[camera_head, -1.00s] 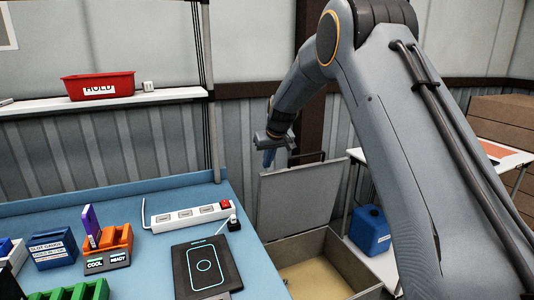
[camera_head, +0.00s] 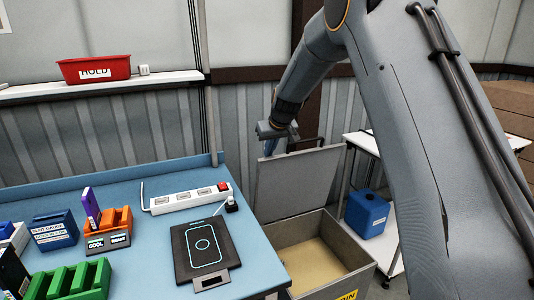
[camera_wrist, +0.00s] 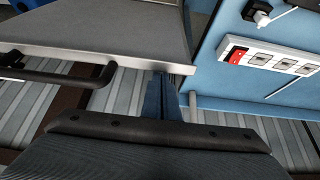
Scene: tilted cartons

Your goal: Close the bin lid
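The grey bin (camera_head: 361,269) stands on the floor to the right of the workbench, with a sandy-coloured inside. Its flat grey lid (camera_head: 300,183) is open, standing nearly upright at the bin's back edge. A dark bar handle is on the lid and shows in the wrist view (camera_wrist: 50,76). My gripper (camera_head: 282,146) is at the lid's upper edge. Its blue fingers show in the wrist view (camera_wrist: 162,98), close together and empty, by the lid's edge. The lid hides their tips, and I cannot tell whether they touch it.
The blue workbench (camera_head: 130,190) holds a power strip (camera_head: 188,200), a black pad (camera_head: 205,250) and several coloured holders. A red HOLD tray (camera_head: 95,70) sits on a wall shelf. A blue jug (camera_head: 367,212) stands on a white rack right of the bin. Cartons stand far right.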

